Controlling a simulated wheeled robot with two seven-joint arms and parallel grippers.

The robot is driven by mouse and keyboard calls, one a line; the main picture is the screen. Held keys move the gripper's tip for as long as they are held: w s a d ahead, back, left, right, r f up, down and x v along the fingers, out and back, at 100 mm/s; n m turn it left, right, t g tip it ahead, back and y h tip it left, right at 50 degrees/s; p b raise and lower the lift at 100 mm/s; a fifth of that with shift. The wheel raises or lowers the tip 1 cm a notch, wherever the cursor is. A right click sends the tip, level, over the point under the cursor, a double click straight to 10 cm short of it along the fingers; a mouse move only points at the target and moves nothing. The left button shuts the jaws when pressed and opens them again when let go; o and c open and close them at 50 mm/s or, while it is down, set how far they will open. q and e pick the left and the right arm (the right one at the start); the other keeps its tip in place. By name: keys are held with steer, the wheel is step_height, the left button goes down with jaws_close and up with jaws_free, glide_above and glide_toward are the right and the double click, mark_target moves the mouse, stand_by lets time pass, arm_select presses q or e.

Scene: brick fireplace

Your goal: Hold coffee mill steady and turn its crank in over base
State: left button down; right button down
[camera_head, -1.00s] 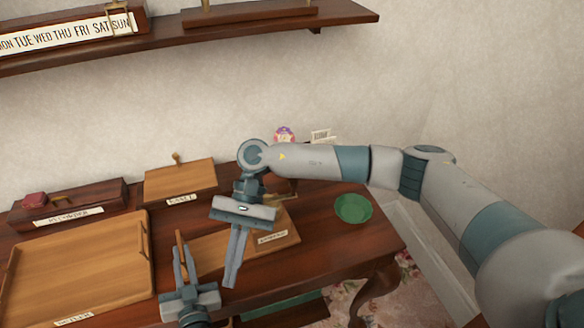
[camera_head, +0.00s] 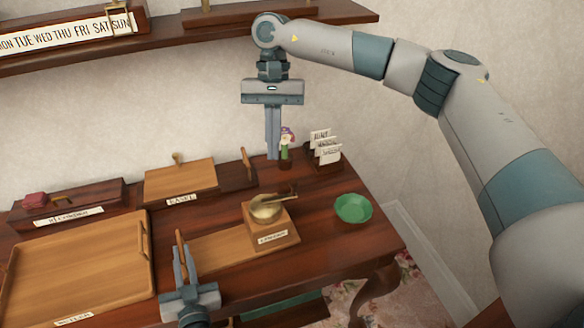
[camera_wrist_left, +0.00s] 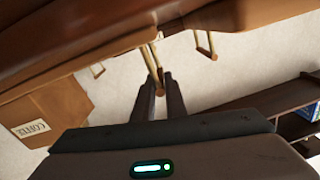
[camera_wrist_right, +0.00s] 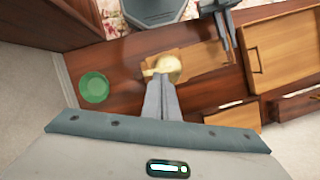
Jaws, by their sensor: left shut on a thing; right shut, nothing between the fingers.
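The coffee mill (camera_head: 271,235), a small wooden box with a brass dome and a label, stands on the table. Its crank (camera_head: 284,198) points right and a little back, with its end past the box's edge. A flat wooden base (camera_head: 215,252) runs left from the mill to an upright handle (camera_head: 180,245). My left gripper (camera_head: 184,262) is shut on this handle, which also shows in the left wrist view (camera_wrist_left: 155,65). My right gripper (camera_head: 272,155) is shut and empty, raised behind the mill and apart from it. The right wrist view shows the mill's dome (camera_wrist_right: 168,66) beyond the fingertips.
A green bowl (camera_head: 353,208) stands right of the mill. A gnome-like figure (camera_head: 286,145) and a card holder (camera_head: 326,152) stand at the back. A large tray (camera_head: 80,265) and labelled wooden boxes (camera_head: 180,180) fill the left. A shelf (camera_head: 200,30) hangs above.

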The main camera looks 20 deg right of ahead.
steer(key=w+d+n+t, duration=0.1)
steer(key=w+d, duration=0.2)
steer(key=d, duration=0.2)
steer(key=shift+d+r+n+h, duration=0.15)
steer(key=shift+r+n+h, duration=0.15)
steer(key=shift+n+h, duration=0.1)
steer(key=x, duration=1)
steer(key=shift+s+m, duration=0.35)
steer(key=shift+m, duration=0.25)
